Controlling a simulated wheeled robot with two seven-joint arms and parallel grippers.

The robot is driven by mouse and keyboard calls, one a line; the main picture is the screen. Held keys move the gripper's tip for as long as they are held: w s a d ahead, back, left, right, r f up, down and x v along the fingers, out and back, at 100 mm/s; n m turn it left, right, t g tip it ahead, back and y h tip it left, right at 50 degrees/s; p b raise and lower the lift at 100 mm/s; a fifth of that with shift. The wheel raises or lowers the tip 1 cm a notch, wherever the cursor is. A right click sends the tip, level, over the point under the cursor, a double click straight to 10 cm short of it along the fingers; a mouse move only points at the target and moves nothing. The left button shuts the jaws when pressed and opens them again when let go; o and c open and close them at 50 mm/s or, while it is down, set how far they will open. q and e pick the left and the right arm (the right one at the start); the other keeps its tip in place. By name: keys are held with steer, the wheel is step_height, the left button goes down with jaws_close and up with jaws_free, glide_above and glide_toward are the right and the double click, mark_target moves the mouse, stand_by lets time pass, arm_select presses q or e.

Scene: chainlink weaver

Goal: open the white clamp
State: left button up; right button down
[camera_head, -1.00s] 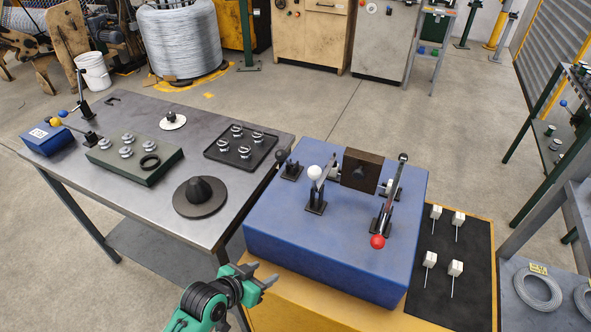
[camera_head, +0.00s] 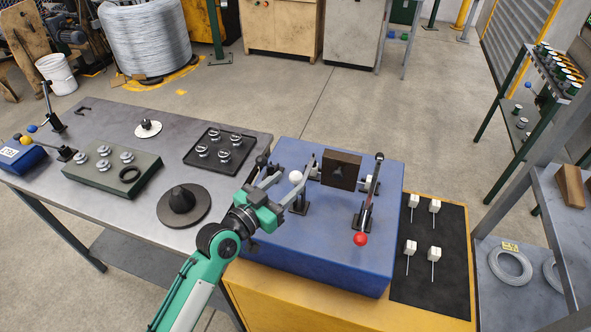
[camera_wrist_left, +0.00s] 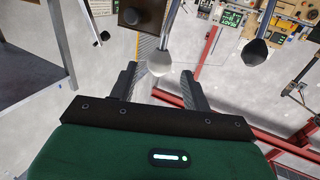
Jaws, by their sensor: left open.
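The white clamp shows its white ball handle (camera_head: 296,177) on a lever in a black bracket (camera_head: 299,207), on the left part of the blue block (camera_head: 330,255). My left gripper (camera_head: 287,183) is open, with its fingers reaching toward the white ball from the lower left. The lever leans up toward the dark square plate (camera_head: 341,170). My right gripper is not in view.
A red-ball lever (camera_head: 360,239) stands right of the plate. A black-knobbed lever (camera_head: 262,160) is close to my left fingers and shows in the wrist view (camera_wrist_left: 253,52). A grey table (camera_head: 110,215) with trays lies left. A black mat (camera_head: 424,285) with white-headed pins lies right.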

mark_target(291, 181)
arm_select(q)
steer(key=shift+p+x, duration=0.55)
steer(key=shift+x, duration=1.7)
jaws_close()
steer(key=shift+f, duration=0.1)
